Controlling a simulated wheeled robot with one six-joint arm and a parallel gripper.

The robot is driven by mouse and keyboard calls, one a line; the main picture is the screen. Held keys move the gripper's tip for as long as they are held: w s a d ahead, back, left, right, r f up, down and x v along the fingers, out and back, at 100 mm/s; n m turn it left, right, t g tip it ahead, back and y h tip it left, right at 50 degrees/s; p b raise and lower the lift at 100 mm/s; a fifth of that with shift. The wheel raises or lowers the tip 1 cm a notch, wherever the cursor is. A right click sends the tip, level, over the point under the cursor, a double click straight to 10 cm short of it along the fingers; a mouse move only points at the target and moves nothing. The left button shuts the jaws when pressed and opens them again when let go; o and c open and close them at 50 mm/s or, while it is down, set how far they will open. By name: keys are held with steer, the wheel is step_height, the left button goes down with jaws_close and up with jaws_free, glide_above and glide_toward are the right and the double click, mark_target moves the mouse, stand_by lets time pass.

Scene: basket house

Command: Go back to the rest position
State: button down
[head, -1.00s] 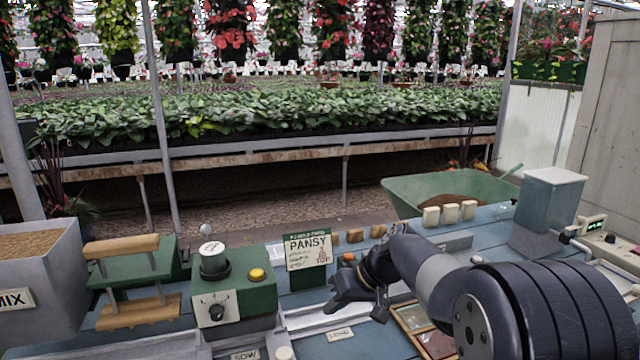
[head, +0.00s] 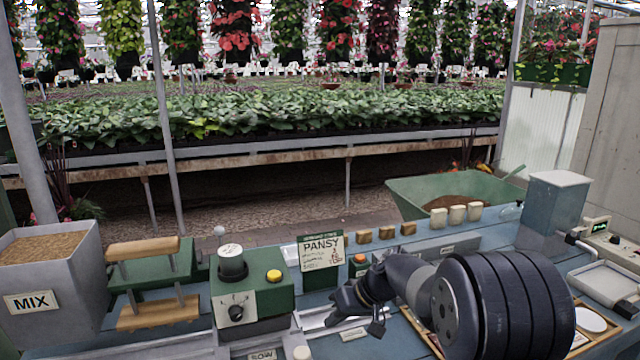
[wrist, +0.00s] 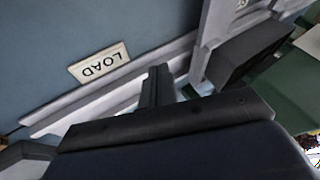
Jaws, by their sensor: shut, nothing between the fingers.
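My gripper (head: 355,322) hangs low at the front of the blue bench (head: 401,345), between the green control box and the framed tray on the right. It is shut and empty. In the wrist view the shut fingers (wrist: 158,85) point over a pale metal rail, close to a label reading LOAD (wrist: 99,63). My arm reaches in from the right and hides part of the bench and the tray.
The green box (head: 253,296) with a black knob and yellow button stands left of my gripper. The PANSY sign (head: 321,250) is behind it. A MIX bin (head: 60,285) is far left. A grey-blue hopper (head: 553,212) and green wheelbarrow (head: 410,190) are back right.

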steer(key=w+d+p, duration=0.1)
steer(key=d, duration=0.4)
steer(key=w+d+p, duration=0.1)
steer(key=w+d, duration=0.1)
steer(key=d, duration=0.4)
steer(key=w+d+p, duration=0.1)
steer(key=w+d, duration=0.1)
steer(key=d, duration=0.3)
steer(key=shift+w+d+f, duration=0.1)
steer(key=shift+d, duration=0.05)
steer(key=v, duration=0.3)
steer(key=shift+d+r, duration=0.15)
steer(key=shift+r, duration=0.05)
steer(key=shift+d+r, duration=0.35)
steer(key=shift+r, duration=0.05)
steer(key=shift+p, duration=0.3)
